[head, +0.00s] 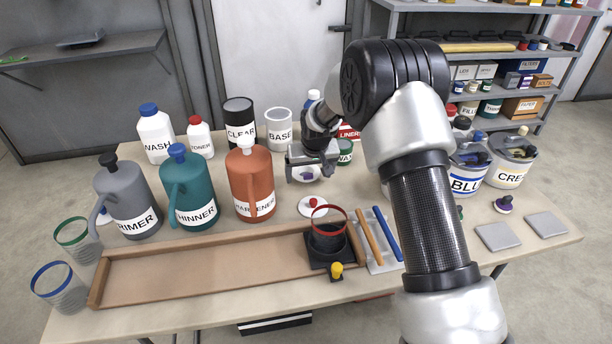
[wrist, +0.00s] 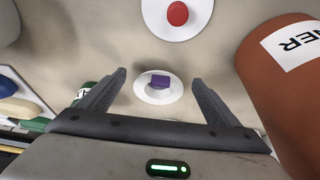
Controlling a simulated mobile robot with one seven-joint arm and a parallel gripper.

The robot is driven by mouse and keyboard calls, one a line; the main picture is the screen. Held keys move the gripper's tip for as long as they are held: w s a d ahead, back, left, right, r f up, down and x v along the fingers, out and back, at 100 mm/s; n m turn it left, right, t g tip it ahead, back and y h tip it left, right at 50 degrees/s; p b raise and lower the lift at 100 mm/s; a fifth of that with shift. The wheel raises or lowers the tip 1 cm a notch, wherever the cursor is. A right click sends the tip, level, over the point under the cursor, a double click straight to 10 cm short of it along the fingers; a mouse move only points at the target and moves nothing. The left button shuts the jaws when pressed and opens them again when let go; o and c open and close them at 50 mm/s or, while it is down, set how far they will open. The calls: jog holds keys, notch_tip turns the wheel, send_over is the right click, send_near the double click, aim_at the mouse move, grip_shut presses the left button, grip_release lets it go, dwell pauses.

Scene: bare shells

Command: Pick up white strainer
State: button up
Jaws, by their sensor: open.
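A white round disc with a purple block on it (wrist: 148,95) lies on the table between my fingers in the wrist view. It also shows just below my gripper in the head view (head: 306,178). A second white disc with a red knob (head: 312,207) lies nearer the front; it shows at the top of the wrist view (wrist: 178,14). I cannot tell for certain whether either disc is the white strainer. My gripper (wrist: 158,77) is open and empty, its fingers spread on both sides of the purple-block disc. The gap in height is unclear.
An orange hardener jug (head: 251,182) stands close to my gripper on the left. A white BASE can (head: 279,128) and a dark CLEAR can (head: 239,124) stand behind.

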jog(key=shift+w+a+f, duration=0.1)
jog(key=shift+w+f, duration=0.2)
jog(key=shift+f, duration=0.35)
jog(key=c, duration=1.1)
jog(key=shift+o, duration=0.2)
